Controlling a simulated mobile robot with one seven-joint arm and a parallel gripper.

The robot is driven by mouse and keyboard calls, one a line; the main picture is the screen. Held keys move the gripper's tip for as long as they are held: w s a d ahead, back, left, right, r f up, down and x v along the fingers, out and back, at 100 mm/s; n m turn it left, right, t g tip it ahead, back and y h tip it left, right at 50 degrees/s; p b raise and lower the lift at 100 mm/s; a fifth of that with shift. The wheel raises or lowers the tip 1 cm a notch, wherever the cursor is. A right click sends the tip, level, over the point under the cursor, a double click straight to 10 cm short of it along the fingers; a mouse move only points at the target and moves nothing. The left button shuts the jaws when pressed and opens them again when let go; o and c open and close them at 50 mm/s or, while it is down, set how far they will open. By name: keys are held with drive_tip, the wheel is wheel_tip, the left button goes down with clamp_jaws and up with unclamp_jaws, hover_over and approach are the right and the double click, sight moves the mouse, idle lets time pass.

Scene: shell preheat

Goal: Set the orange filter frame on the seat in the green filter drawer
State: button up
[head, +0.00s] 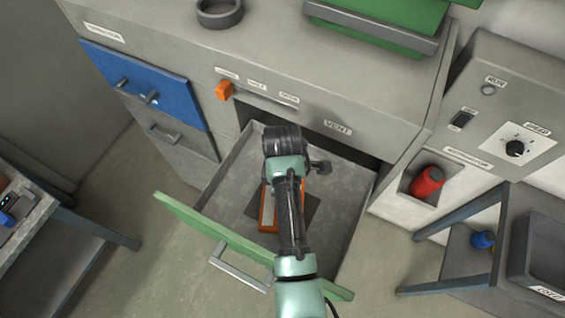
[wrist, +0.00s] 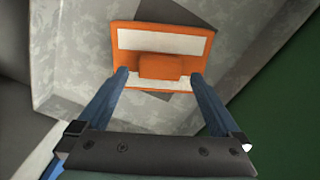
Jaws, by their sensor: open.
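The green filter drawer (head: 187,217) is pulled open, its grey tray below my arm. The orange filter frame (head: 268,216) lies in the drawer over a dark square seat (head: 311,208), partly hidden by my arm. In the wrist view the frame (wrist: 193,38) shows pale panels and a raised orange block in its middle. A corner of the dark seat (wrist: 165,10) sticks out past the frame, so the two look turned relative to each other. My gripper (wrist: 160,75) is open, its blue fingers apart on either side of the block. I cannot tell whether they touch the frame.
Cabinet walls and a counter edge stand behind the drawer, with an orange knob (head: 223,91) on a slider. A blue drawer front (head: 150,85) is at left. A red cylinder (head: 427,182) sits in a recess at right. Tables flank both sides.

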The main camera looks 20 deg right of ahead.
wheel_tip(320, 180, up, 10)
drive_tip(key=p, duration=0.1)
drive_tip(key=shift+p, duration=0.35)
